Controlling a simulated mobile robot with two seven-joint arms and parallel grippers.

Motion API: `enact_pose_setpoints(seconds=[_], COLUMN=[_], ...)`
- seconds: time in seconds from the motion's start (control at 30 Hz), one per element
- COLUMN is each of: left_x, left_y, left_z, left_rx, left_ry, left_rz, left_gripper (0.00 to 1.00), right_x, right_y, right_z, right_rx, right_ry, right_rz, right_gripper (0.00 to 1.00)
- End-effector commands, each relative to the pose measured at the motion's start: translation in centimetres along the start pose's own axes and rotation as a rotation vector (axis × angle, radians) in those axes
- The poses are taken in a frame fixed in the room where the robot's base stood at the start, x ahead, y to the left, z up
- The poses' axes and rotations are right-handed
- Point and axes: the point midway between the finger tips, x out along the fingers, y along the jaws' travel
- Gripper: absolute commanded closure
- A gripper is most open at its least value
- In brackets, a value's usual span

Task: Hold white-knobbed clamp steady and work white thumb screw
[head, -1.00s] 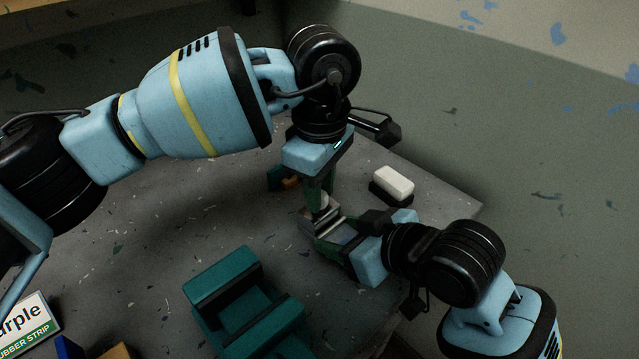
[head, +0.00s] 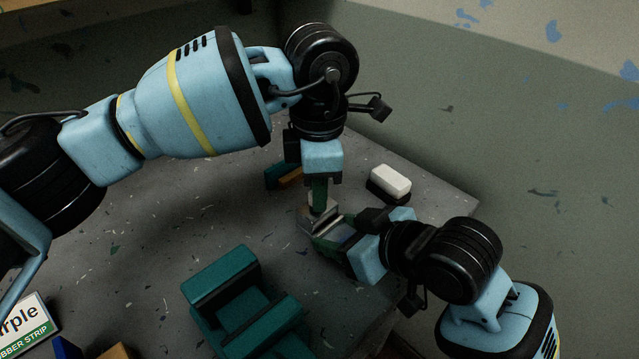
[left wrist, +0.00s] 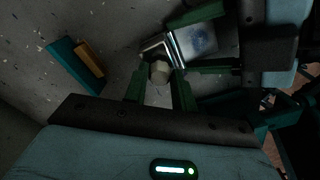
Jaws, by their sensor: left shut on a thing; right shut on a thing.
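The metal clamp (head: 308,222) is small and silvery and sits over the grey table, partly hidden by my grippers in the head view. In the left wrist view the clamp (left wrist: 198,42) shows a shiny metal body between the green fingers of my right gripper (left wrist: 203,42). My right gripper (head: 338,238) comes from the right and is shut on the clamp. The white thumb screw (left wrist: 159,71) sits at the clamp's near end, between the green fingertips of my left gripper (left wrist: 158,76). My left gripper (head: 320,206) points down from above and is shut on this screw.
A white-topped black eraser-like block (head: 391,183) lies behind on the right. A large teal block (head: 240,300) stands in front. A teal-and-orange item (head: 282,177) lies behind my left gripper. A lettered box (head: 25,325) is at the lower left. The table's left middle is clear.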

Motion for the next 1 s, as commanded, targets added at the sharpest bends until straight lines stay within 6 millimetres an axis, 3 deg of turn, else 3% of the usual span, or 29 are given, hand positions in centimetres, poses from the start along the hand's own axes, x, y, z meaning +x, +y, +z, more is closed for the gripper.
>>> enact_pose_setpoints(seconds=[0.27,0.3,0.5,0.8,1.0], left_x=[0.1,0.1,0.1,-0.1,-2.4], left_y=[-0.5,-0.5,-0.4,-0.2,-0.1], left_z=[0.4,0.4,0.3,0.2,0.2], left_rx=[-0.085,-0.094,-0.094,-0.098,-0.099], left_ry=[-0.001,-0.001,-0.001,-0.001,-0.003], left_rz=[-0.011,-0.011,-0.009,-0.005,-0.002], left_gripper=[1.0,0.72,0.48,0.48,0.48], right_x=[0.1,0.1,0.1,0.1,0.2], right_y=[0.5,0.5,0.4,0.2,0.1], right_z=[0.2,0.2,0.2,0.2,0.2], right_rx=[0.005,0.004,0.003,0.001,0.001], right_ry=[-0.008,-0.008,-0.007,-0.007,-0.007], right_rz=[0.012,0.012,0.009,0.004,0.002], right_gripper=[0.96,0.96,0.96,0.96,0.96])
